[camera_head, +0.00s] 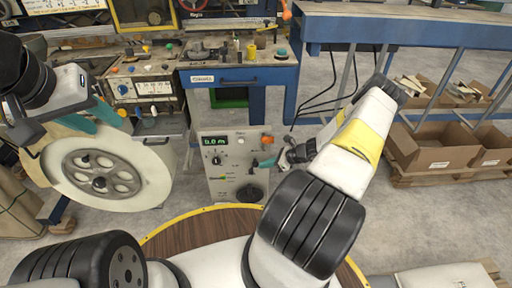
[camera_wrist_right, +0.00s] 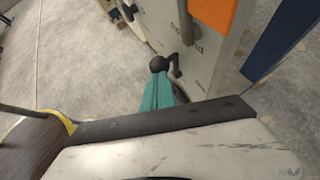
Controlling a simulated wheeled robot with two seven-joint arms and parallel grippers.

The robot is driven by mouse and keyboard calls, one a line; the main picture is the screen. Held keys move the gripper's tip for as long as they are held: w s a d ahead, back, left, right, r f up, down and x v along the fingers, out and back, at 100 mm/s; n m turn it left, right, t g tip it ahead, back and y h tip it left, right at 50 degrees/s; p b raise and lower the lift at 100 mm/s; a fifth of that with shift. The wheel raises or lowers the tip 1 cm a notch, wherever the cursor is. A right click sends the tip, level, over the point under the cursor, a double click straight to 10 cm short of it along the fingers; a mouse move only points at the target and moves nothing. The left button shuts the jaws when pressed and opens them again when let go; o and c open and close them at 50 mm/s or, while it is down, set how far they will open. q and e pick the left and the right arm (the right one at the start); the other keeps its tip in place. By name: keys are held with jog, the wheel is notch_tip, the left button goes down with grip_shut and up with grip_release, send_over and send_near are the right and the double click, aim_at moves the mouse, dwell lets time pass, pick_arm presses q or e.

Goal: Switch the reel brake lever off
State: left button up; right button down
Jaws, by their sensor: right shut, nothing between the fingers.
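The grey control box (camera_head: 222,178) stands at the centre of the head view, with a green display reading 0.0 m. In the right wrist view a lever with a black ball end (camera_wrist_right: 158,65) sticks out of the box's panel (camera_wrist_right: 210,60). I take it for the reel brake lever; in the head view it is too small to tell. My right gripper (camera_head: 257,163) is shut and empty at the panel. Its teal fingers (camera_wrist_right: 164,88) are right by the ball; I cannot tell whether they touch. My left gripper (camera_head: 92,116) has its teal fingers apart, above the white reel.
The large white reel (camera_head: 148,178) stands on the left. An orange part (camera_head: 267,140) sits on the box above my right fingertips. A blue bench (camera_head: 245,76) is behind the box. Cardboard boxes (camera_head: 432,150) stand at the right. A round wooden top (camera_head: 190,232) is in front.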

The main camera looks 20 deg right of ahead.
jog(key=w+a+r, duration=0.1)
jog(key=w+a, duration=0.1)
jog(key=a, duration=0.7)
jog(key=shift+w+a, duration=0.2)
jog(key=shift+a, duration=0.2)
jog(key=shift+a, duration=0.25)
jog(key=v, duration=0.8)
jog(key=shift+d, duration=0.3)
dwell(0.4)
